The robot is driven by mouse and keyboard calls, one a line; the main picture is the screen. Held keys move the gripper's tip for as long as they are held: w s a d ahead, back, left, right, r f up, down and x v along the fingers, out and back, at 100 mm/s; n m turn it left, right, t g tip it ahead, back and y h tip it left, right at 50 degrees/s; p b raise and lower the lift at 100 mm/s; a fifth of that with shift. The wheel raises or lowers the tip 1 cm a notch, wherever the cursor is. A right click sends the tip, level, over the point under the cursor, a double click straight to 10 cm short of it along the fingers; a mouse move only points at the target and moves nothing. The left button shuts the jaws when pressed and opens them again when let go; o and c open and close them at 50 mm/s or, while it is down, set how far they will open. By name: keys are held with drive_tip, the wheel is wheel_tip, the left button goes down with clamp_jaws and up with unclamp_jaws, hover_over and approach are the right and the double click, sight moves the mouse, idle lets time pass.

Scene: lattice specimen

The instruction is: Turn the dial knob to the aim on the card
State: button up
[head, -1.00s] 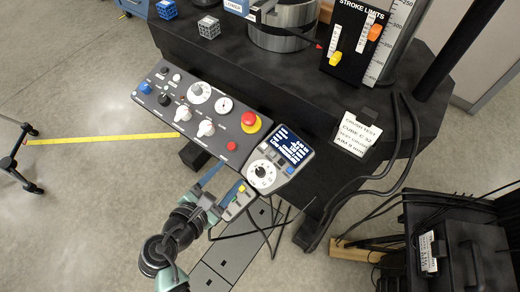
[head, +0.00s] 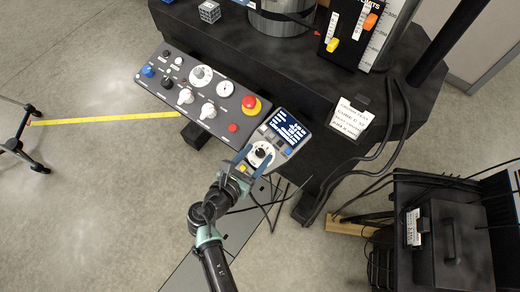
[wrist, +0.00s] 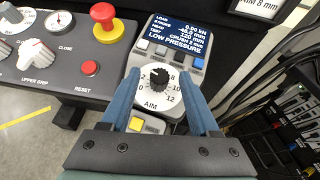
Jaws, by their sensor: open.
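The dial knob (wrist: 159,78) is a black ribbed knob on a white numbered dial plate (wrist: 146,96) marked AIM. It also shows in the head view (head: 260,153), on the small grey control unit below its screen. My gripper (wrist: 160,98) is open, with one blue finger on each side of the dial. The fingers reach over the unit and I see no clear contact with the knob. In the head view my gripper (head: 257,160) is at the dial.
The unit's screen (wrist: 176,33) reads LOW PRESSURE. A yellow button (wrist: 148,124) sits below the dial. Left is a grey panel (wrist: 60,78) with a red mushroom button (wrist: 106,21) and white knobs. Black cables (head: 400,150) hang at the right.

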drive_tip(key=shift+x, duration=1.25)
clamp_jaws()
